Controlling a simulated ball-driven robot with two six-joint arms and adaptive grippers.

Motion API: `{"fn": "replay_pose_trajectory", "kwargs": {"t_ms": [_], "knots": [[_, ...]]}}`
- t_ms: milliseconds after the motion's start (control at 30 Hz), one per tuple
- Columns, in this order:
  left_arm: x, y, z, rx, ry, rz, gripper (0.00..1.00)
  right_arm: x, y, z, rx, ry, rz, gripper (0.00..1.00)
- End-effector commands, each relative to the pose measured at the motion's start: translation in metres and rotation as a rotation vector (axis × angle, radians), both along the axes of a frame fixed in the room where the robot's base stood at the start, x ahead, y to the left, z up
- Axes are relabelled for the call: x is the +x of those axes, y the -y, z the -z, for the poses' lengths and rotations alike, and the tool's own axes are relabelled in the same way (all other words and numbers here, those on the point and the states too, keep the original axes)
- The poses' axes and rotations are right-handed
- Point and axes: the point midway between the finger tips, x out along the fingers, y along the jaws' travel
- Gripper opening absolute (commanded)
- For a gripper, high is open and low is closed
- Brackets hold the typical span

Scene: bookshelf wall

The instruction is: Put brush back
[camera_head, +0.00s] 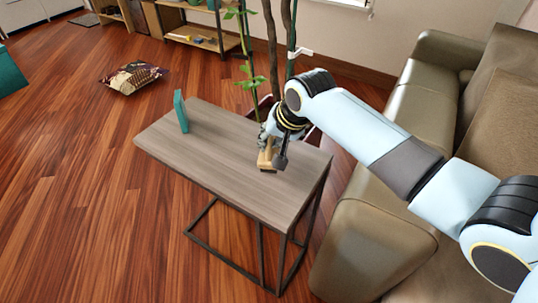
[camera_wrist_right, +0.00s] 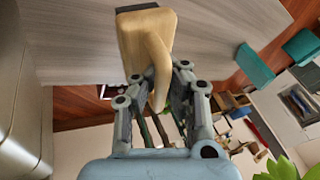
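A wooden brush (camera_head: 266,157) with a pale tan body is over the right end of the grey wooden side table (camera_head: 228,150). My right gripper (camera_head: 268,139) is shut on the brush from above. In the right wrist view the brush (camera_wrist_right: 142,40) sticks out past the fingertips (camera_wrist_right: 162,75), its handle between them and a dark strip at its far edge. I cannot tell whether the brush touches the table. My left gripper is not in view.
A teal upright object (camera_head: 180,111) stands at the table's far left. A brown sofa (camera_head: 380,215) is close on the right. A plant (camera_head: 243,82) rises behind the table. A patterned cushion (camera_head: 132,77) lies on the floor. The left floor is mostly clear.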

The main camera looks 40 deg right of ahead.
Motion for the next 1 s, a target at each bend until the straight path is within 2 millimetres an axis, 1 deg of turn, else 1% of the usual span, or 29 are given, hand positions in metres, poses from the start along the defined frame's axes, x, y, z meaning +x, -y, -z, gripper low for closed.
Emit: {"fn": "replay_pose_trajectory", "kwargs": {"t_ms": [67,233,333,700,900,933,1000], "knots": [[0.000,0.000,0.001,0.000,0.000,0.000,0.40,0.003,-0.002,0.004,0.000,0.001,0.000,0.00],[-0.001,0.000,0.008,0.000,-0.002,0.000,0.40,0.003,-0.002,0.030,0.000,-0.002,0.001,0.00],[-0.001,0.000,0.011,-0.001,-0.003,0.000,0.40,0.003,-0.002,0.041,-0.001,-0.001,0.000,0.00],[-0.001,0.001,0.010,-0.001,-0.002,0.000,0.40,0.003,-0.002,0.044,-0.001,0.001,0.000,0.00],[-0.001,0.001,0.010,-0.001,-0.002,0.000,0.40,0.002,-0.002,0.043,-0.001,0.000,0.001,0.27],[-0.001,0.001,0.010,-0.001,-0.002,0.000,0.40,0.002,-0.002,0.043,-0.001,-0.001,0.000,0.29],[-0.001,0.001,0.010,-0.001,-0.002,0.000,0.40,0.002,-0.002,0.043,-0.001,-0.001,0.000,0.29]]}}
